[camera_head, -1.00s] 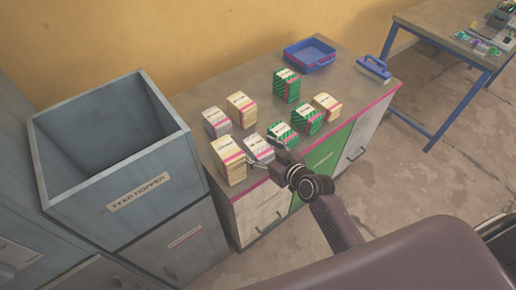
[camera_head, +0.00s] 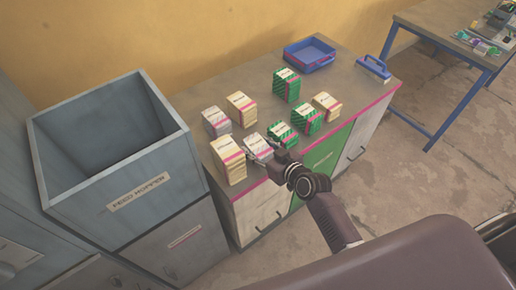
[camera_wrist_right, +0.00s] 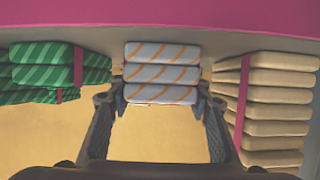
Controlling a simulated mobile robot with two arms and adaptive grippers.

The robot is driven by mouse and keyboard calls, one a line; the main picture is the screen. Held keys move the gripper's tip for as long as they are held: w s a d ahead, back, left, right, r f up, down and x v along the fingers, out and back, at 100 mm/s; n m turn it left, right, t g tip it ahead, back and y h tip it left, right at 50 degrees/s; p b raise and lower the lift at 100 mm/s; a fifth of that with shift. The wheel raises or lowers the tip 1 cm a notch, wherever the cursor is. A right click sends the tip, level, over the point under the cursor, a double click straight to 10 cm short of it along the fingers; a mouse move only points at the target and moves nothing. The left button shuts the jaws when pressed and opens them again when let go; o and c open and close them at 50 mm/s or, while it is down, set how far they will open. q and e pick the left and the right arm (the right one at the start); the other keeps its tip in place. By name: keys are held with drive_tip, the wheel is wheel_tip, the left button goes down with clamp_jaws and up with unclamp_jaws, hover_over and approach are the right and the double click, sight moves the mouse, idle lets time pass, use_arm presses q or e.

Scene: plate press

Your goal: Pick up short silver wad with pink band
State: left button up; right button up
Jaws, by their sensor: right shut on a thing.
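The short silver wad (camera_head: 256,145) stands at the counter's front, between a cream wad and green wads. In the right wrist view this wad (camera_wrist_right: 162,73) shows pale grey layers with orange diagonal stripes, and its band is not visible there. My right gripper (camera_head: 263,155) reaches it from the front. In the right wrist view my right gripper (camera_wrist_right: 155,103) has one finger on each side of the wad and is shut on it. I cannot tell whether the wad is off the counter. My left gripper is not in view.
A tall cream wad (camera_head: 229,160) stands close on the left, and a green wad (camera_head: 282,133) close on the right. Another silver wad (camera_head: 215,122) stands behind. A blue tray (camera_head: 310,55) sits at the back. The open feed hopper (camera_head: 120,165) is left of the counter (camera_head: 372,98).

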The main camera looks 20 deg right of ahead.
sight(258, 145)
drive_tip(key=shift+r, duration=0.15)
wheel_tip(258, 145, up, 20)
idle(0.5)
